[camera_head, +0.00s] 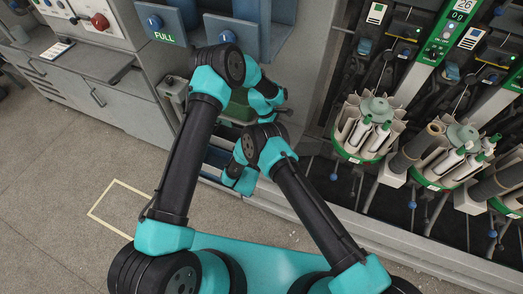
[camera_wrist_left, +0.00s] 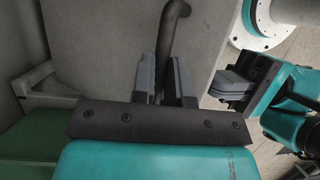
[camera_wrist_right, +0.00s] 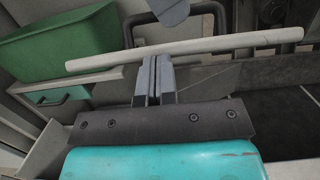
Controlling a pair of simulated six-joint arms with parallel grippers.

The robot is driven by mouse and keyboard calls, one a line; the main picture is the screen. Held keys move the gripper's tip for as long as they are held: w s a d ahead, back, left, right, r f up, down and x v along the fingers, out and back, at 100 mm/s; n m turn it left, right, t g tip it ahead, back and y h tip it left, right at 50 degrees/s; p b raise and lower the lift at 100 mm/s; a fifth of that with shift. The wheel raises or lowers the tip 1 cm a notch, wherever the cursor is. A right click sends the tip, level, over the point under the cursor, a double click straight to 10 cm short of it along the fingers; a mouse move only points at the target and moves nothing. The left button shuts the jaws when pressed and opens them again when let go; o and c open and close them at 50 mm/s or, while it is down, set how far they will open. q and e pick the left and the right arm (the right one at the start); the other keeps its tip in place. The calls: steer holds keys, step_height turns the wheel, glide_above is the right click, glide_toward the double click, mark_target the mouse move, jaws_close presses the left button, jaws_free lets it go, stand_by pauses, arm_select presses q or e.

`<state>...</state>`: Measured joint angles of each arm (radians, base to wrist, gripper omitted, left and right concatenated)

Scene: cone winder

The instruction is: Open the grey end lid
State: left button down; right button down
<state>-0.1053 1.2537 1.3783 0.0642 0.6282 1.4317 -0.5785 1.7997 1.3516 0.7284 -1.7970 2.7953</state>
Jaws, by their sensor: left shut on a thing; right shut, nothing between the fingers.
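The grey end lid (camera_wrist_left: 100,45) shows in the left wrist view as a broad flat grey panel with a dark bent handle (camera_wrist_left: 172,30). My left gripper (camera_wrist_left: 165,80) is shut on this handle, one finger on each side. In the head view the arms largely hide the lid and handle. My right gripper (camera_wrist_right: 153,75) is shut and empty, its fingertips close to a pale bar (camera_wrist_right: 200,46) in the right wrist view; I cannot tell whether they touch. The right gripper (camera_wrist_left: 235,85) also shows right of the lid in the left wrist view.
A green box (camera_wrist_right: 65,45) lies left of the right gripper, with a small teal-fronted drawer (camera_wrist_right: 58,95) below it. Winding units with several tubes (camera_head: 370,125) stand at the right. A grey cabinet (camera_head: 95,90) stands at the left. The floor (camera_head: 60,190) there is clear.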

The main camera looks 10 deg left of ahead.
arm_select(q)
steer(key=shift+s+f, duration=0.15)
steer(key=shift+f, duration=0.15)
steer(key=c, duration=1.5)
jaws_free()
steer(key=shift+c, duration=0.2)
steer(key=o, duration=0.4)
steer(key=shift+r, duration=0.1)
steer(key=shift+a+r, duration=0.25)
steer(key=shift+r, duration=0.25)
steer(key=w+a, duration=0.1)
steer(key=a, duration=0.2)
steer(key=w+a, duration=0.1)
steer(key=a, duration=0.3)
steer(key=w+a, duration=0.2)
steer(key=a, duration=0.2)
steer(key=shift+w+a, duration=0.1)
steer(key=shift+a, duration=0.05)
